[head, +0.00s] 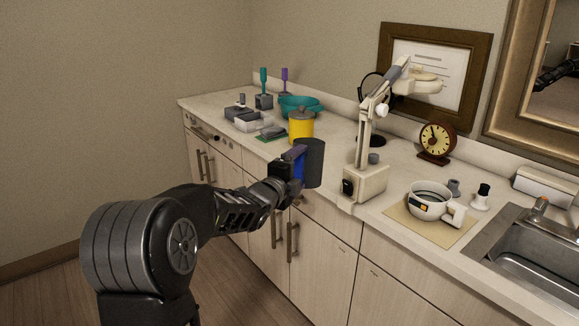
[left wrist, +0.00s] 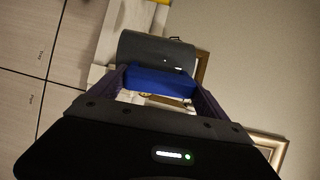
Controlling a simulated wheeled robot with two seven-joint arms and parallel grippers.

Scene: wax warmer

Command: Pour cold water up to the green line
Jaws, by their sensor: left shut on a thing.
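My left gripper (head: 293,162) is shut on the blue handle (left wrist: 160,82) of a dark grey jug (head: 311,165). It holds the jug in the air at the counter's front edge, left of the magnifier lamp, and the jug looks roughly upright. In the left wrist view the handle sits between the two fingers, with the grey jug body (left wrist: 150,48) beyond it. What is in the jug is hidden. A white pot with a handle (head: 427,203) and a dark band inside stands on a tan mat (head: 400,213) to the right. I cannot make out a green line.
A magnifier lamp (head: 366,184) stands between jug and pot. A yellow canister (head: 301,127), teal bowl (head: 300,103) and small trays stand at the back left. A clock (head: 436,140), small bottle (head: 481,197) and sink (head: 530,255) are at the right.

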